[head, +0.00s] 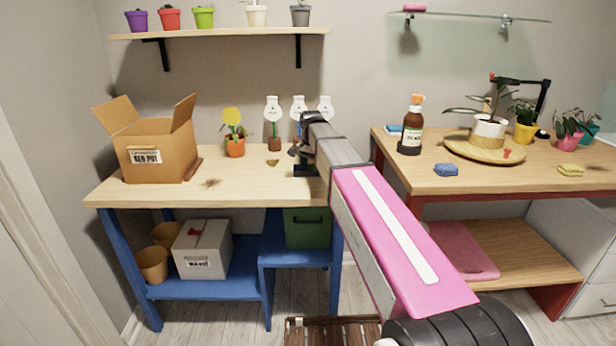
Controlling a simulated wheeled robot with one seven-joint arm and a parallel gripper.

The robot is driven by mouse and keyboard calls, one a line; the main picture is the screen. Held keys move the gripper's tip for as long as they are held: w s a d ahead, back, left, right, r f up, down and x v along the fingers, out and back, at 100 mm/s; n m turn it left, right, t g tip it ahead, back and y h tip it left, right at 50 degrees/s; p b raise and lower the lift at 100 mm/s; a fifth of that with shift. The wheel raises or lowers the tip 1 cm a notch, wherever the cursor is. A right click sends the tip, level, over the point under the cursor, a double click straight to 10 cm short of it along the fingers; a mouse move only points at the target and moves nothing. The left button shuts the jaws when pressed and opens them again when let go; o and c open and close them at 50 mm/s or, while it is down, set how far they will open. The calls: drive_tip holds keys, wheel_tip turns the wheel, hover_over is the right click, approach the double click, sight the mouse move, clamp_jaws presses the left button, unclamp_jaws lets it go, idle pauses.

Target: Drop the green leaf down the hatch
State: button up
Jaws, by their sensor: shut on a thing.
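My gripper (296,152) is low over the back right of the left workbench (140,192), at the end of my pink and grey arm. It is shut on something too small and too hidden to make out. No green leaf can be picked out in this view. A dark, box-like thing (304,171) shows at the bench top just below my gripper. It may be the hatch, but my arm covers its right side and I cannot tell if it is open. A green bin (307,228) stands under the bench, below that spot.
A small brown scrap (272,162) lies left of my gripper, with brown crumbs (210,183) nearer the open cardboard box (157,144). A brown bottle (411,127) is on the right table.

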drive_tip(key=o, duration=1)
drive_tip(key=shift+c, duration=0.2)
wheel_tip(320, 180, up, 11)
drive_tip(key=shift+f, duration=0.15)
